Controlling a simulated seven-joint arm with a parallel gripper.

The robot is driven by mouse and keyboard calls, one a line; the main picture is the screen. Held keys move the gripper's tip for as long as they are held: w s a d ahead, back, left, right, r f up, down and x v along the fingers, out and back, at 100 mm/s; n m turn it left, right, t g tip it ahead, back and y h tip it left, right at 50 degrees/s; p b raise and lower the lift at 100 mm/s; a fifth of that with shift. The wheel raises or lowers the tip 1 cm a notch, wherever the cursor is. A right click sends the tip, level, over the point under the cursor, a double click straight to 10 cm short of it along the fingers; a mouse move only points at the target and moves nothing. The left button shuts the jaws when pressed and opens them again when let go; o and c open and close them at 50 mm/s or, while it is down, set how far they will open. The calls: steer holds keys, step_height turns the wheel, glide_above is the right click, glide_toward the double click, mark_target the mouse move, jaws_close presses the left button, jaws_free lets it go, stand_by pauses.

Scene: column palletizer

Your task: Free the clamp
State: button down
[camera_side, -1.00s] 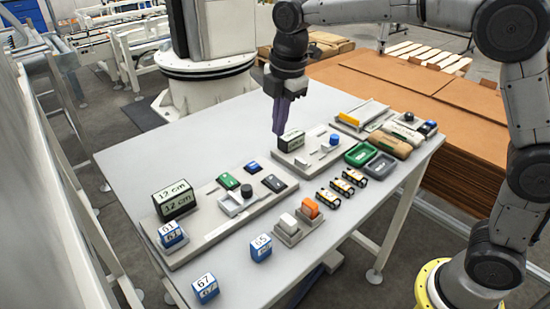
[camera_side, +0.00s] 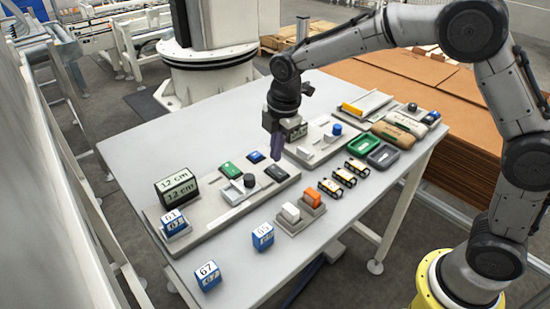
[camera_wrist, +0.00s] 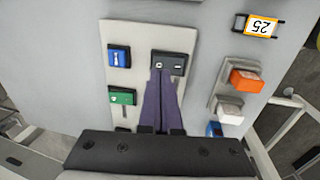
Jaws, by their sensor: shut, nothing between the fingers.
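A long grey board (camera_side: 208,225) lies on the table. It carries a green block (camera_side: 230,169), a blue block (camera_side: 255,157), a dark block (camera_side: 276,173) and a pale slide-like fixture (camera_side: 235,195) with a dark round knob (camera_side: 249,181). This fixture may be the clamp; no label says so. My gripper (camera_side: 277,158) is shut and empty, pointing down at the dark block. In the wrist view, its purple fingers (camera_wrist: 161,75) overlap the near edge of the dark block (camera_wrist: 180,66); whether they touch it I cannot tell. The fingers partly hide the board there.
A "12 cm" block (camera_side: 177,187) stands at the board's left end. A second board (camera_side: 305,151) with a blue knob (camera_side: 337,128) lies behind. Orange (camera_side: 312,197) and white (camera_side: 291,212) blocks sit in front. The table's front left holds numbered blue blocks (camera_side: 207,276).

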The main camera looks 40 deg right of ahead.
mark_target(279, 173)
steer(key=shift+w+f, duration=0.15)
steer(key=shift+f, duration=0.55)
steer(key=shift+w+f, duration=0.1)
steer(key=shift+f, duration=0.6)
steer(key=shift+f, duration=0.1)
steer(key=shift+w+f+g, duration=0.2)
steer(key=shift+f+g, duration=0.1)
steer(key=shift+g, duration=0.3)
steer(key=shift+s, duration=0.1)
steer(key=shift+s+f, duration=0.1)
steer(key=shift+s, duration=0.85)
